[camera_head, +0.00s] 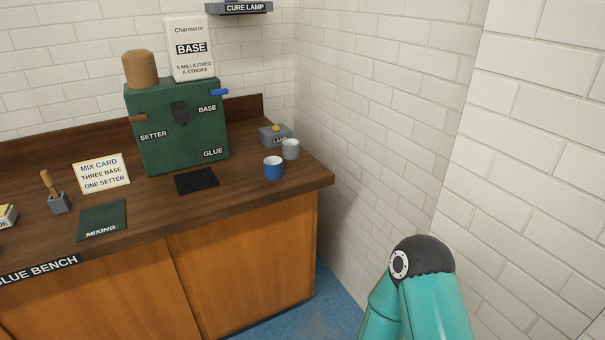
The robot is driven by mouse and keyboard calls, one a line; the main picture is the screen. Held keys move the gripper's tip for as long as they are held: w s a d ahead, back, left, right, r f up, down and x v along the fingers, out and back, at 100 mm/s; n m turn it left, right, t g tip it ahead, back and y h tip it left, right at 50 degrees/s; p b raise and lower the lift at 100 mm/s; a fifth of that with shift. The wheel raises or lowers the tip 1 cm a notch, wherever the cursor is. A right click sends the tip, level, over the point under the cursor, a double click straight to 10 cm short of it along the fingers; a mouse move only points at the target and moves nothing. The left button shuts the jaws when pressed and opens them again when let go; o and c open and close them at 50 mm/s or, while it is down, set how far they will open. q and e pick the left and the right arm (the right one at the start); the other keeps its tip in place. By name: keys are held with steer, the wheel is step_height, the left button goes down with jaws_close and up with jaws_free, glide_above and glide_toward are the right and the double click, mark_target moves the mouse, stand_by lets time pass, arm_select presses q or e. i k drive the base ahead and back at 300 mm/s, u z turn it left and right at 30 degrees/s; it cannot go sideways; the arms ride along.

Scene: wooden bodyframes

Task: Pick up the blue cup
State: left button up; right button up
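The blue cup (273,169) stands upright on the wooden bench top, near its right end and to the right of a black pad. A grey-white cup (291,149) stands just behind it to the right. A teal arm link of mine with a dark joint shows at the lower right, well away from the cup. Neither of my grippers is in view.
The green glue dispenser (178,128) stands behind the black pad (196,181). A grey lamp box (272,135) is behind the cups. A mix card (101,173), a green mixing mat (102,221) and a brush holder (59,203) are to the left. A white tiled wall (390,110) bounds the right.

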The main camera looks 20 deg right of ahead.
mark_target(273, 168)
steer(key=u, duration=0.15)
steer(key=i, duration=0.85)
steer(key=z, duration=0.2)
steer(key=k, duration=0.8)
steer(key=u, duration=0.2)
steer(key=i, duration=0.6)
